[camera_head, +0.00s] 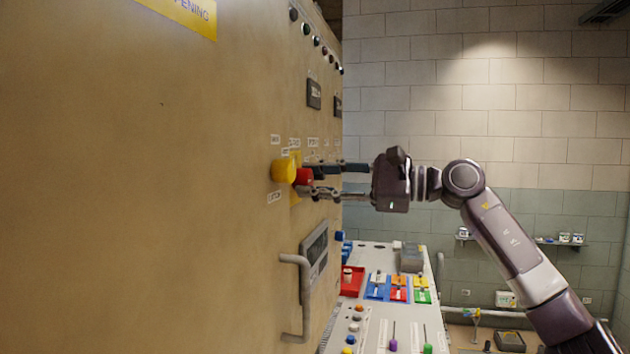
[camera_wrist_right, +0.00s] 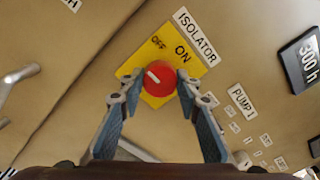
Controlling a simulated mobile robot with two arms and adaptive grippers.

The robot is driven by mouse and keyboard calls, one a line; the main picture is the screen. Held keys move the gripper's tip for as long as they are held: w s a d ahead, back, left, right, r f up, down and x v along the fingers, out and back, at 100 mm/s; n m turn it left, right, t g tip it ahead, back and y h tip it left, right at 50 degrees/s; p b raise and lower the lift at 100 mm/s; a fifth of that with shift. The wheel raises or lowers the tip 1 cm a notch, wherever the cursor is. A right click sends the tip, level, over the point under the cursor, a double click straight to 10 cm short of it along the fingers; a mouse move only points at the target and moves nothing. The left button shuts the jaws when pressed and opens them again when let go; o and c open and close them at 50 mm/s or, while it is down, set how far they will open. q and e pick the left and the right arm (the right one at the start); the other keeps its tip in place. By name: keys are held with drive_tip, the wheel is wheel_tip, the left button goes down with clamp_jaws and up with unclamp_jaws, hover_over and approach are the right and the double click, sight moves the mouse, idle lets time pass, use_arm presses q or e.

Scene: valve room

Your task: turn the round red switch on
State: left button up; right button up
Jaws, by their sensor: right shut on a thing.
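The round red switch (camera_head: 303,177) sticks out from the tan cabinet front, left of centre in the head view. In the right wrist view the red switch (camera_wrist_right: 163,80) sits on a yellow plate (camera_wrist_right: 153,52) marked OFF and ON, under an ISOLATOR label. Its white mark slants to the upper left, nearer the OFF side than ON. My right gripper (camera_head: 314,180) reaches in from the right with one finger on each side of the switch. In the wrist view both fingertips touch its sides, shut on it. My left gripper is not in view.
A yellow knob (camera_head: 284,170) stands beside the switch in the head view. A grey cabinet handle (camera_head: 303,297) and a display lie below. A sloped console (camera_head: 383,335) with buttons and coloured trays is below my right gripper. Free room lies to the right, before the tiled wall.

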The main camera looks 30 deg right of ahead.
drive_tip(key=shift+c, duration=0.5)
drive_tip(key=shift+r+m, duration=0.1)
drive_tip(key=shift+m, duration=0.3)
drive_tip(key=m+p, duration=0.2)
drive_tip(key=shift+m, duration=0.4)
drive_tip(key=m+p, duration=0.2)
drive_tip(key=m, duration=0.3)
drive_tip(key=shift+r+p, duration=0.1)
drive_tip(key=shift+p, duration=0.3)
drive_tip(key=m+p, duration=0.3)
drive_tip(key=m, duration=0.2)
drive_tip(key=shift+d+m+g, duration=0.1)
drive_tip(key=shift+m+g, duration=0.2)
drive_tip(key=shift+w+m+p, duration=0.1)
drive_tip(key=shift+m+p, duration=0.65)
drive_tip(key=shift+m, duration=1.15)
drive_tip(key=o, duration=1.2)
drive_tip(key=shift+c, duration=0.2)
